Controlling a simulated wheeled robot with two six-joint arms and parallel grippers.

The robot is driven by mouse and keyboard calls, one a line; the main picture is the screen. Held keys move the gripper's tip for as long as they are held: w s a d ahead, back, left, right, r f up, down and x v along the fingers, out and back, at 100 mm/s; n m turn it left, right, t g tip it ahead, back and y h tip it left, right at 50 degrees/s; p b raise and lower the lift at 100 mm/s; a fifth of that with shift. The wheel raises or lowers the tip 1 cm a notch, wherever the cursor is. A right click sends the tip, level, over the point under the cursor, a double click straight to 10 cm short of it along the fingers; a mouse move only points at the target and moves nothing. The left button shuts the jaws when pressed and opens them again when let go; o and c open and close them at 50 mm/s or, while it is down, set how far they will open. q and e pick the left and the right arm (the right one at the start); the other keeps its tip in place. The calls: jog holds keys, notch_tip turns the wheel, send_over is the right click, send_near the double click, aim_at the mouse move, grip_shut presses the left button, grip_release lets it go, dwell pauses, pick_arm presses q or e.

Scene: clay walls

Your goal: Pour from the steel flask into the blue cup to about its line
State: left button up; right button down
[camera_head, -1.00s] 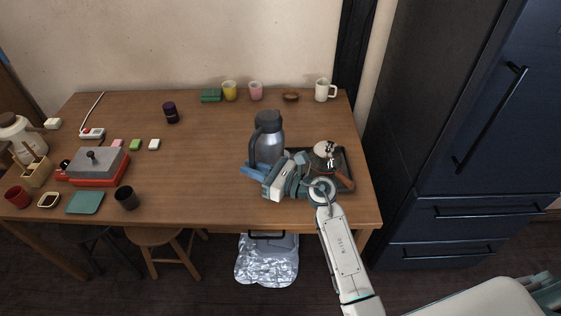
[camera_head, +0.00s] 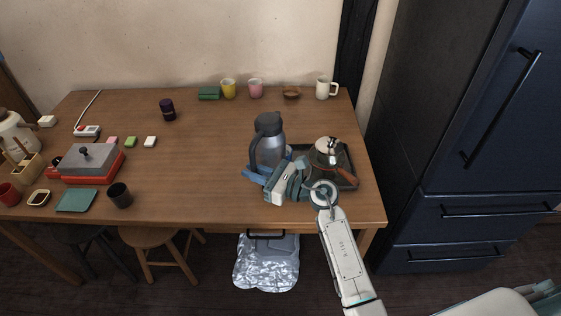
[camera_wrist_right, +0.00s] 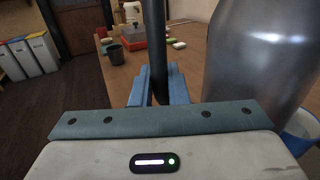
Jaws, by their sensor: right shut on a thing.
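The steel flask (camera_head: 270,150) stands upright near the right end of the table, with a dark lid and a black handle on its left side. My right gripper (camera_head: 257,172) is at the flask's lower left. In the right wrist view its blue fingers (camera_wrist_right: 160,88) are shut around the black handle (camera_wrist_right: 157,45), with the steel body (camera_wrist_right: 262,60) close on the right. A blue cup (camera_wrist_right: 301,130) shows partly at the right edge of that view, beyond the flask; its line is not visible. In the head view the flask mostly hides that spot. My left gripper is not in view.
A dark tray (camera_head: 349,163) with a round pot (camera_head: 323,150) and a wooden-handled tool lies right of the flask. Yellow (camera_head: 228,89), pink (camera_head: 255,89) and white (camera_head: 322,88) cups stand along the back. The table's middle (camera_head: 205,160) is clear.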

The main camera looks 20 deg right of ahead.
aim_at(253, 154)
jog(key=shift+r+p, duration=2.35)
jog(key=shift+r, duration=1)
jog(key=shift+f, duration=0.1)
jog(key=shift+s+d, duration=0.15)
jog(key=shift+d, duration=0.1)
jog(key=s+d+r+m+t+h, duration=0.4)
jog(key=s+d, duration=0.6)
jog(key=d, duration=0.1)
jog(key=shift+s+r+h, duration=0.25)
jog(key=shift+r+h, duration=0.05)
jog(key=shift+h, duration=0.1)
